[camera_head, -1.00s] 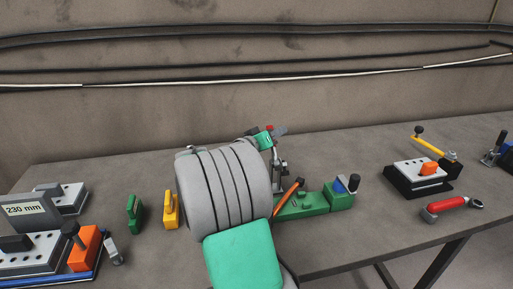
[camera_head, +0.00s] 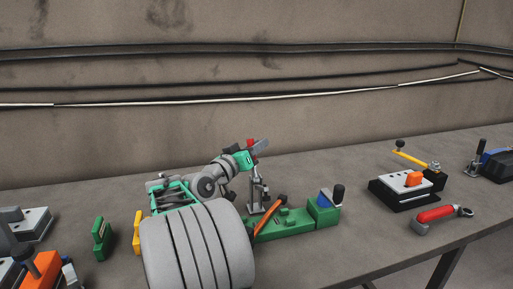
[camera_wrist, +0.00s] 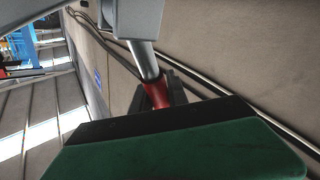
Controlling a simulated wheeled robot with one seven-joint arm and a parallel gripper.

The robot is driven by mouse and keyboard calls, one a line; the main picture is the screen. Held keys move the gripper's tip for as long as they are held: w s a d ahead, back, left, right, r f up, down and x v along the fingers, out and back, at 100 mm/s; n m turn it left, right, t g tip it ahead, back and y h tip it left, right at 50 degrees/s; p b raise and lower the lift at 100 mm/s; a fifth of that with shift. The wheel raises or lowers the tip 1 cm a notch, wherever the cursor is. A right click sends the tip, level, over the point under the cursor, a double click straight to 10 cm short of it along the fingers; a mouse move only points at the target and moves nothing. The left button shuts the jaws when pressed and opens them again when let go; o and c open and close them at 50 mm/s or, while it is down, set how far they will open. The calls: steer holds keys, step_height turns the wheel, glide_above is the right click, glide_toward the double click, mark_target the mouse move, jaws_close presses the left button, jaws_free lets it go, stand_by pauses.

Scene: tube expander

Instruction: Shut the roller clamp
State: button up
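A green fixture (camera_head: 284,224) sits on the bench right of my arm. It has an orange lever (camera_head: 271,217) and a metal toggle clamp (camera_head: 259,192) standing upright at its back left. My gripper (camera_head: 256,149), green with grey fingers, is at the top of that clamp. A red grip (camera_head: 250,143) shows at the fingers. In the wrist view a red grip (camera_wrist: 157,93) on a metal rod stands just beyond my green and black gripper body. The finger gap is hidden, so I cannot tell whether the fingers hold the grip. My arm covers the fixture's left side.
A green block (camera_head: 102,238) and a yellow block (camera_head: 137,232) stand left of my arm. The wall is close behind the bench.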

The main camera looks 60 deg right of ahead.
steer(key=o, duration=0.4)
steer(key=shift+o, duration=0.2)
steer(key=a, duration=0.8)
steer(key=shift+w+f, duration=0.2)
steer(key=shift+w, duration=0.05)
steer(key=shift+d, duration=0.1)
